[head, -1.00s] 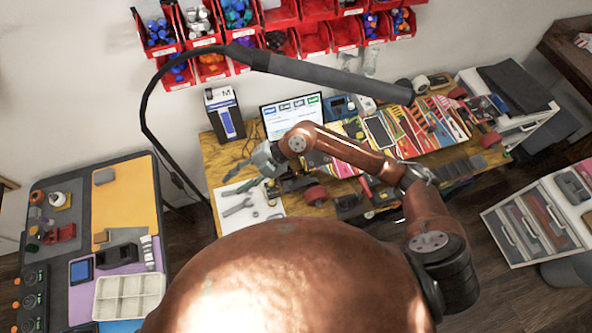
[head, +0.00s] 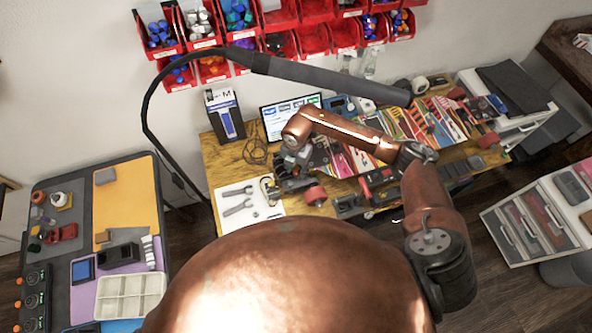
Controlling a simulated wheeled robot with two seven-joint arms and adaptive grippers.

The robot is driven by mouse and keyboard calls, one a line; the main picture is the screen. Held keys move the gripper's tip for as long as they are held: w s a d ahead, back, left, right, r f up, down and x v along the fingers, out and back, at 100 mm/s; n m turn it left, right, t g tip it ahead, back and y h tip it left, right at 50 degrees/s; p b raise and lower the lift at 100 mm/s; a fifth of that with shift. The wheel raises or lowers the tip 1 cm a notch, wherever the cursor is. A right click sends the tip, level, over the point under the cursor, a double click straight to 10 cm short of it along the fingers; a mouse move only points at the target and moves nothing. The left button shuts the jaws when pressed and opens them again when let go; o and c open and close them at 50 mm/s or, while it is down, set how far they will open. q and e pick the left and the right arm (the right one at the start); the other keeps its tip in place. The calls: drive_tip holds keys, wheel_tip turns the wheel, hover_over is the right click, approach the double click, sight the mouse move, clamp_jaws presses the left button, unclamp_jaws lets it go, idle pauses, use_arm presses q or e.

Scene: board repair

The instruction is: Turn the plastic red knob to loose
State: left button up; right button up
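A red knob-like cylinder (head: 315,195) sits at the front of the wooden workbench, at the right end of a dark tool (head: 292,185). I cannot tell for sure that it is the red plastic knob, or how it is turned. My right arm reaches in from the right, and its gripper (head: 293,168) points down over the dark tool, up and left of the red cylinder. The gripper is small and blends with the dark tool, so its fingers and any contact are unclear. My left gripper is not in view.
A white sheet with wrenches (head: 238,205) lies to the left. A screen (head: 290,115) and a lamp with a long dark arm (head: 330,78) are behind. Many tools crowd the bench's right (head: 425,125). A grey side table (head: 75,220) stands at the left.

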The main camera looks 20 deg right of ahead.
drive_tip(key=shift+f, duration=0.3)
drive_tip(key=shift+c, duration=0.6)
clamp_jaws()
